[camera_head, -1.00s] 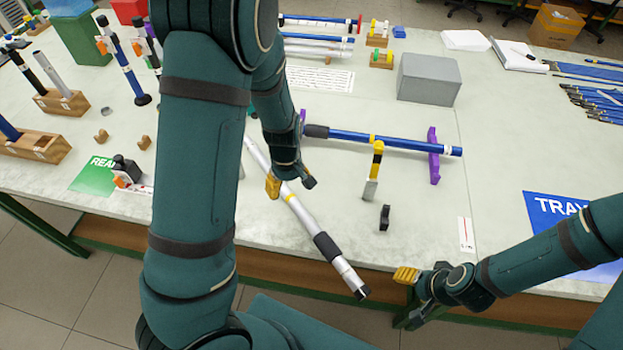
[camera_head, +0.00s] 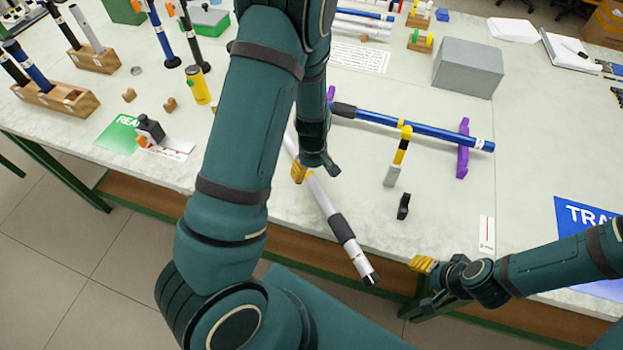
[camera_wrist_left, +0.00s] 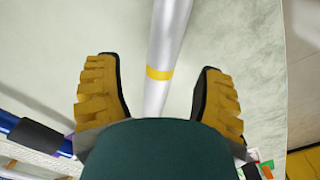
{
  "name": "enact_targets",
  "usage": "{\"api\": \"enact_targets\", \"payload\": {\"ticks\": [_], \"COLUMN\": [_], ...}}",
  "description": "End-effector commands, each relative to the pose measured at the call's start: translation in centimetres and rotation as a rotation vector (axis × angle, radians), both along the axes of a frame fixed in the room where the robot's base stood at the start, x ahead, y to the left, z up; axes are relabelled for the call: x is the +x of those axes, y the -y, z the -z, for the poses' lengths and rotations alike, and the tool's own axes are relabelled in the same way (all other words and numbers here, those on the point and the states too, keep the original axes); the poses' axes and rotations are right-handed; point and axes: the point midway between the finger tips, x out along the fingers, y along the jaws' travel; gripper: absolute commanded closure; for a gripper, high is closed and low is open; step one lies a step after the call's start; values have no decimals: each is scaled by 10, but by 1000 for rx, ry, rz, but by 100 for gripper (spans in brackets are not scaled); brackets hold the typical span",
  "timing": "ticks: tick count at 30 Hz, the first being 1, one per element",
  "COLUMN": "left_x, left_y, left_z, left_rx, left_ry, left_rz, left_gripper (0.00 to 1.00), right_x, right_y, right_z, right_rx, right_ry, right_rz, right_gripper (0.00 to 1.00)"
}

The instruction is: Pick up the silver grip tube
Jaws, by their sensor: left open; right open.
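The silver grip tube (camera_head: 325,203) lies slantwise near the table's front edge, with a black grip band and its near end reaching past the edge. Its far part is hidden behind my left arm. My left gripper (camera_head: 316,171) is open just above the tube. In the left wrist view the tube (camera_wrist_left: 170,35), with a yellow band, runs between the two open yellow-padded fingers of my left gripper (camera_wrist_left: 160,95); I cannot tell whether they touch it. My right gripper (camera_head: 425,280) is open and empty, near the table's front edge.
A blue rod (camera_head: 435,133) rests on purple supports (camera_head: 462,150) right of my left gripper. A yellow and black upright piece (camera_head: 398,157) and a small black clip (camera_head: 403,206) stand in front of it. A grey box (camera_head: 468,68) is behind. A blue tray mat (camera_head: 590,225) lies at right.

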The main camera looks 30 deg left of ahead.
Motion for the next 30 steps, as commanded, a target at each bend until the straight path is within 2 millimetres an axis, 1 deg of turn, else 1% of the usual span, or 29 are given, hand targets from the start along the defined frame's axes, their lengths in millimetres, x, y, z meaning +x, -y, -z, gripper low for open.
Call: {"api": "enact_targets", "payload": {"ticks": [1, 3, 7, 10, 17, 18, 20, 21, 23, 24, 30], "left_x": [-2, -2, -2, -2, -2, -2, -2, -2, -2, -2, -2], "left_y": [-2, -3, -3, -3, -3, -3, -3, -3, -3, -3, -3], "left_z": [10, 21, 36, 41, 41, 41, 41, 41, 41, 41, 41], "left_rx": [0, 0, 0, 0, 0, 0, 0, 0, 0, 0, 0], "left_ry": [-4, -4, -2, -1, 0, 0, 0, 0, 0, 0, 0], "left_rz": [-3, -2, -1, -1, 0, 0, 0, 0, 0, 0, 0], "left_gripper": [31, 31, 31, 31, 31, 40, 61, 75, 96, 100, 100], "right_x": [-1, -1, -3, -3, -3, -3, -3, -3, -3, -3, -3], "right_y": [0, 0, -1, -1, -1, -1, -1, -1, -1, -1, -1], "right_z": [3, 6, 8, 9, 8, 8, 8, 8, 8, 8, 8], "right_rx": [0, 0, 2, 2, 2, 2, 2, 2, 2, 2, 2], "right_ry": [-2, -3, -6, -7, -6, -7, -7, -7, -7, -7, -7], "right_rz": [-2, -2, -4, -5, -6, -5, -5, -5, -5, -5, -5], "right_gripper": [41, 41, 41, 41, 41, 41, 41, 41, 41, 41, 41]}}
